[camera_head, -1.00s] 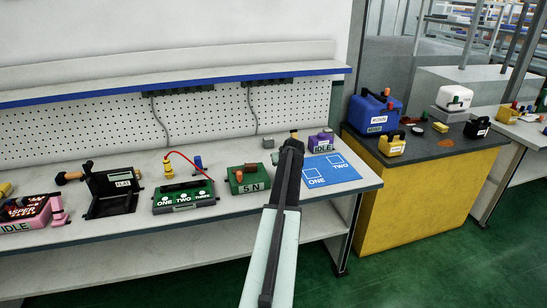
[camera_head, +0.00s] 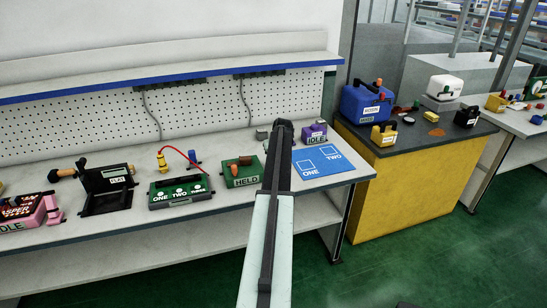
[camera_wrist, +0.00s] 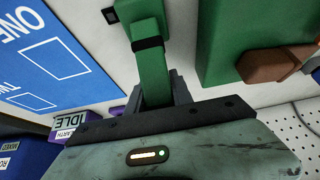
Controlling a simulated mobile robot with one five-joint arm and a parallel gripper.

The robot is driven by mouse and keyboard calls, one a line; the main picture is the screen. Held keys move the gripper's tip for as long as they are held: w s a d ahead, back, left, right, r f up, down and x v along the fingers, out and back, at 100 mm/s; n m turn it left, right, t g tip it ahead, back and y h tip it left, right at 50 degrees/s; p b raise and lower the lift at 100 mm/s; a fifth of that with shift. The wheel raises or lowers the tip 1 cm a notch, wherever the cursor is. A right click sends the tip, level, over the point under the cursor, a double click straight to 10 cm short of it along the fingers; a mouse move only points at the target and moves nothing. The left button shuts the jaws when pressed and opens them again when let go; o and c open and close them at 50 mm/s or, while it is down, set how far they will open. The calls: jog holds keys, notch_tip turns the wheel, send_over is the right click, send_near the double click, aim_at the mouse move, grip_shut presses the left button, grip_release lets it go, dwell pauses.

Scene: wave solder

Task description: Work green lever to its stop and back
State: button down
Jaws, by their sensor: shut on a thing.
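In the wrist view my gripper (camera_wrist: 155,90) is shut on the green lever (camera_wrist: 152,72), a flat green bar with a black band. Its upper end meets a wider green block (camera_wrist: 140,12). In the head view my arm hides the lever, and the gripper (camera_head: 283,128) shows only from behind at the back of the bench. A green box (camera_head: 243,180) just left of my arm has an orange-brown knob and a label reading HELD. That box also fills the upper right of the wrist view (camera_wrist: 225,45).
A blue mat (camera_head: 325,168) marked ONE and TWO and a purple box (camera_head: 315,137) reading IDLE lie right of my arm. A green three-place unit (camera_head: 180,195) and a black FLAT fixture (camera_head: 107,190) stand left. A yellow cabinet (camera_head: 400,190) stands beyond the bench's right end.

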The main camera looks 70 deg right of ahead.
jog(key=c, duration=1.4)
grip_release()
jog(key=shift+c, duration=0.2)
jog(key=o, duration=0.3)
jog(key=shift+d+f, duration=0.1)
jog(key=shift+f, duration=0.1)
jog(key=shift+r, duration=0.1)
jog(key=p+v, duration=0.7)
jog(key=v, duration=0.1)
